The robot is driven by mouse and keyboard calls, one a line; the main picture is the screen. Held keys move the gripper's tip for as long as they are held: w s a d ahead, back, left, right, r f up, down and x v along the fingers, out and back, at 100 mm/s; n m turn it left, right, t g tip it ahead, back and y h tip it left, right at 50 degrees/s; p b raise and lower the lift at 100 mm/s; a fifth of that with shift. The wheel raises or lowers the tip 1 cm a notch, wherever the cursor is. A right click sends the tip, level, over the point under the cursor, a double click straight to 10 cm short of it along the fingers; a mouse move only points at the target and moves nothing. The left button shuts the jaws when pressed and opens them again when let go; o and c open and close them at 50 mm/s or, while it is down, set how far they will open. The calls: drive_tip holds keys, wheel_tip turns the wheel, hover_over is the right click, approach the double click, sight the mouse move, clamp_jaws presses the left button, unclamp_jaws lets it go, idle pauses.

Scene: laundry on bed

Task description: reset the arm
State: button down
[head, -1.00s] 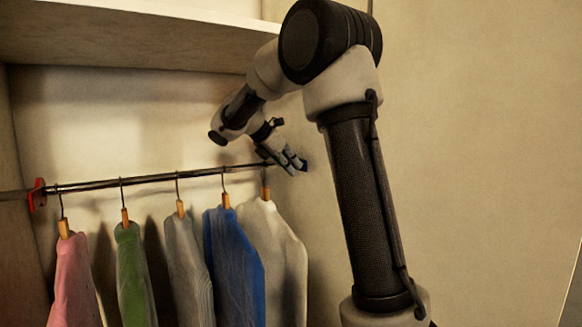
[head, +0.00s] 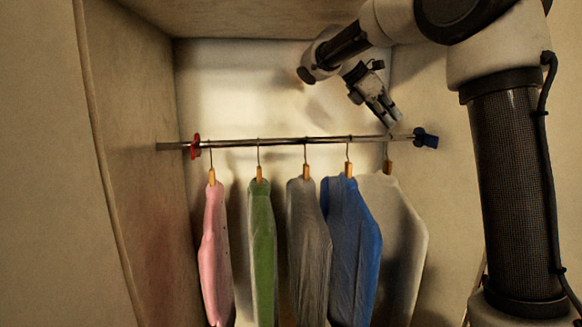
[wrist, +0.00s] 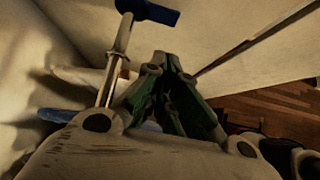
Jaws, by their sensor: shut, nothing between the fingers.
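My gripper (head: 391,117) is at the right end of the closet rail in the head view, just in front of or above it. It is shut and empty. In the wrist view its fingers (wrist: 172,60) come together, beside the rail and its blue end bracket (wrist: 148,11). My arm reaches in from the right side of the head view. Whether the fingers touch the rail, I cannot tell.
The rail (head: 280,142) runs between a red bracket (head: 195,146) and a blue bracket. Pink (head: 215,250), green (head: 262,240), grey (head: 308,240), blue (head: 350,235) and cream (head: 405,240) garments hang from it. A shelf (head: 240,18) is above; closet walls stand at both sides.

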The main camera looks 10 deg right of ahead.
drive_tip(key=s+a+f+m+y, duration=0.3)
drive_tip(key=s+f+m+y, duration=0.15)
drive_tip(key=f+m, duration=0.4)
drive_tip(key=s+f+m+t+y, duration=0.2)
drive_tip(key=s+f+m, duration=0.2)
drive_tip(key=s, duration=0.9)
drive_tip(key=s+d+f+m+t+y, duration=0.1)
drive_tip(key=s+f+m, duration=0.3)
drive_tip(key=s, duration=0.9)
drive_tip(key=shift+s+d+m+t+y, duration=0.15)
drive_tip(key=shift+s+m+t+y, duration=0.3)
drive_tip(key=shift+m+y, duration=0.3)
